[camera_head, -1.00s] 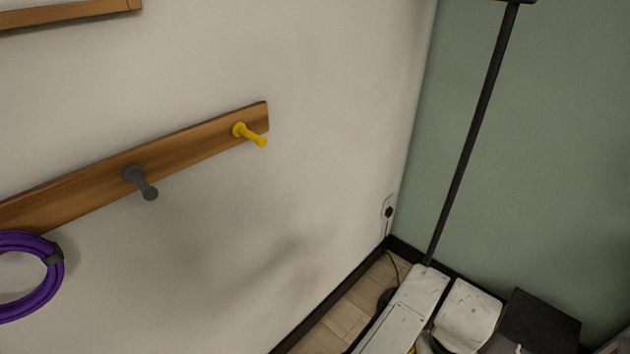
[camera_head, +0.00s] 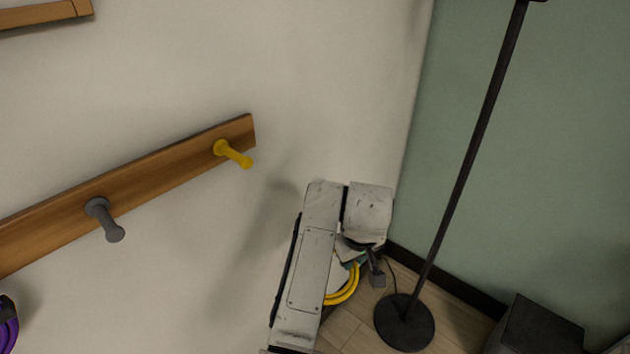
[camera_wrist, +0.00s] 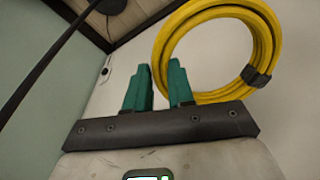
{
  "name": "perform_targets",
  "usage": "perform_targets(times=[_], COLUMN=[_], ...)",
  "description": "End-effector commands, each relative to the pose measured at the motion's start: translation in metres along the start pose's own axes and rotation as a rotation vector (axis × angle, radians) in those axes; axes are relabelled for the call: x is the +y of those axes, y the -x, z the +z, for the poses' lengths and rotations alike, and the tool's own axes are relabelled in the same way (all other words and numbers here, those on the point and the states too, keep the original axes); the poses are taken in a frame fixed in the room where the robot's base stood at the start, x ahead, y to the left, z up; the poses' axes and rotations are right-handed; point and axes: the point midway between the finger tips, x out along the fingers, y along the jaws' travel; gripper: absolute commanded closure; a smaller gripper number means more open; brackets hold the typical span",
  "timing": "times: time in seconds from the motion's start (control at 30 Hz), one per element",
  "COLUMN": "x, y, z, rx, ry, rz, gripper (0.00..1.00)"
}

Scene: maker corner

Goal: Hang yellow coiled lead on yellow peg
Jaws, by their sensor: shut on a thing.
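The yellow coiled lead (camera_wrist: 268,38) shows as a ring with a dark tie in the wrist view. In the head view part of the coil (camera_head: 344,293) shows beside my arm, the rest hidden. My gripper (camera_wrist: 159,78) has teal fingers shut on the coil's near side. In the head view my gripper (camera_head: 350,256) is mostly hidden by my arm. The yellow peg (camera_head: 232,153) sticks out near the right end of the wooden rail, bare. My gripper and the coil are below and right of it in the picture.
The wooden rail (camera_head: 160,187) also bears a bare grey peg (camera_head: 104,219) and, at lower left, a purple coil (camera_head: 8,325). A black pole stand (camera_head: 404,322) is on the floor right of my arm. A dark box (camera_head: 540,325) is at lower right.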

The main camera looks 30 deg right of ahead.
Motion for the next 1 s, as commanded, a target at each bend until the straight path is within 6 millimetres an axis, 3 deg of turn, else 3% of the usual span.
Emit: perform_targets(times=[0.03,0.13,0.3,0.47,0.6,0.8,1.0], x=[0.021,0.047,0.062,0.043,0.013,-0.032,-0.057], y=[0.017,0.052,0.124,0.172,0.204,0.235,0.251], z=[-0.014,-0.04,-0.074,-0.085,-0.082,-0.064,-0.051], rx=[0.061,0.206,0.542,0.816,1.022,1.238,1.34], ry=[-0.01,-0.005,0.06,0.141,0.215,0.305,0.35], rz=[0.034,0.096,0.205,0.235,0.214,0.135,0.074], gripper=[1.0,1.0,1.0,1.0,1.0,1.0,1.0])
